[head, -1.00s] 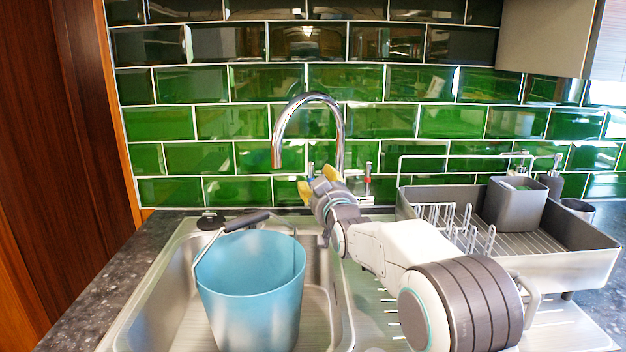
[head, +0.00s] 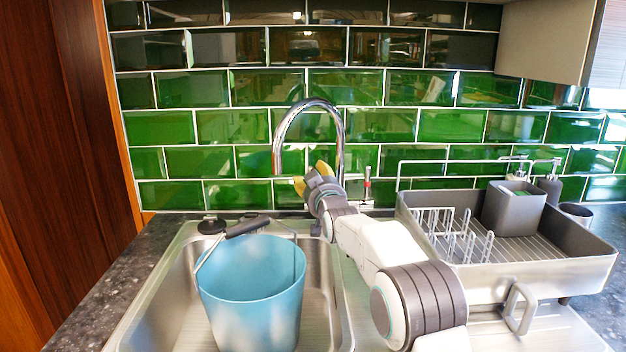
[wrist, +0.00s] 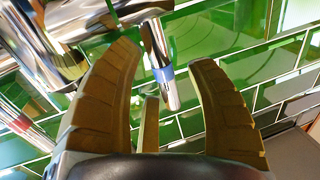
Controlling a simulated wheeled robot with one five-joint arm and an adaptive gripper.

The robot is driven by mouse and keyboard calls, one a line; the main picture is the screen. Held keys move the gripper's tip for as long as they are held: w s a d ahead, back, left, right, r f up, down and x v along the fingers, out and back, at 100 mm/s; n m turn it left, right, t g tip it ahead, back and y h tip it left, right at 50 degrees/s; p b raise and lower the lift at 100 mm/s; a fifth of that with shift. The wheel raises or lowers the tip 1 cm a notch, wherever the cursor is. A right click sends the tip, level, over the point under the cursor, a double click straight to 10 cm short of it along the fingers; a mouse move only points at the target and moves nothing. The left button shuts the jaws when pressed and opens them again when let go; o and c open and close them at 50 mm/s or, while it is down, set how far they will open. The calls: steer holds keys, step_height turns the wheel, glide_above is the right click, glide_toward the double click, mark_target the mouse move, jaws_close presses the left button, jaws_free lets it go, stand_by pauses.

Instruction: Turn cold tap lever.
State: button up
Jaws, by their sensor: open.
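The chrome tap (head: 341,130) has a tall curved spout behind the sink. The cold tap lever (wrist: 157,50) shows in the wrist view as a thin chrome bar with a blue band. It appears between my two spread yellow fingers; I cannot tell whether any finger touches it. In the head view the lever is hidden behind my gripper (head: 311,176), which is at the tap's left side, just behind the spout's opening. My gripper (wrist: 164,55) is open and holds nothing. A lever with a red mark (head: 367,182) stands at the tap's right side.
A blue bucket (head: 252,285) with a raised handle stands in the steel sink (head: 180,290), left of my arm. A grey dish rack (head: 580,245) with a grey caddy (head: 513,208) is on the right. Green wall tiles (head: 270,86) are close behind the tap.

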jaws_close()
stand_by(0.6)
